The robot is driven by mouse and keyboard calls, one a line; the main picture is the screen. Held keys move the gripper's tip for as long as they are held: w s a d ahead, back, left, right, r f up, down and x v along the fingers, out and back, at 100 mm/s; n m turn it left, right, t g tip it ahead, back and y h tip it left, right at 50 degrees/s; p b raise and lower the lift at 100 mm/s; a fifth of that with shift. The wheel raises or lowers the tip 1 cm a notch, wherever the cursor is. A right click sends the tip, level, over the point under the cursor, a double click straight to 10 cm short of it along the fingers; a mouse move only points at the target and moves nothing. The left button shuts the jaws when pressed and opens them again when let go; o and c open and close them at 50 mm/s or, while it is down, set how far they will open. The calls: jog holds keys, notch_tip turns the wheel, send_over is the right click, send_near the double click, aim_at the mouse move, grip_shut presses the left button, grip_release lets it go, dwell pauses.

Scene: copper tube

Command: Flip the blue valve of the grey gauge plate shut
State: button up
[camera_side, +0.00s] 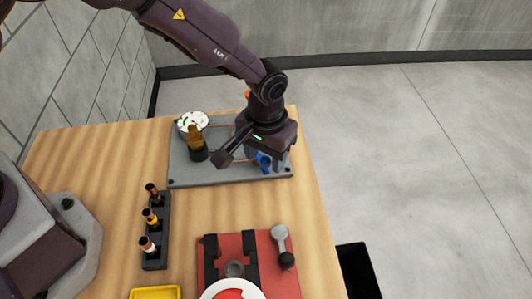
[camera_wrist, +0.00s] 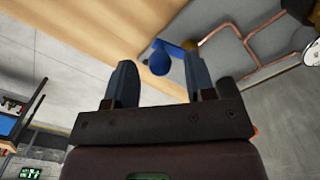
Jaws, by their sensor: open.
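The grey gauge plate (camera_side: 225,178) lies flat at the far end of the wooden table, with a white round gauge (camera_side: 192,119) at its left and copper piping. The blue valve (camera_side: 264,161) is at the plate's right side, partly hidden behind my gripper in the side view. In the wrist view the blue valve (camera_wrist: 160,64) shows as a round blue end with a short bar to its right. My gripper (camera_wrist: 158,85) is open, and the valve appears between and beyond its two fingers. I cannot tell whether a finger touches it.
A brown-topped black cylinder (camera_side: 196,143) stands on the plate near the gauge. A black rack (camera_side: 155,231) holds several small bottles. A red block (camera_side: 275,265), a grey lever (camera_side: 281,240) and a yellow tray (camera_side: 155,293) are nearer. Bare wood lies between plate and red block.

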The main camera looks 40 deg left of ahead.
jog(key=shift+f, duration=0.25)
grip_shut()
jog(key=c, duration=0.9)
grip_release()
jog(key=shift+s+a+m, duration=0.2)
jog(key=shift+s+m, duration=0.05)
jog(key=shift+m, duration=0.55)
jog(key=shift+s+a+m, duration=0.2)
jog(key=shift+m, duration=0.6)
grip_shut()
jog(key=o, duration=0.9)
grip_release()
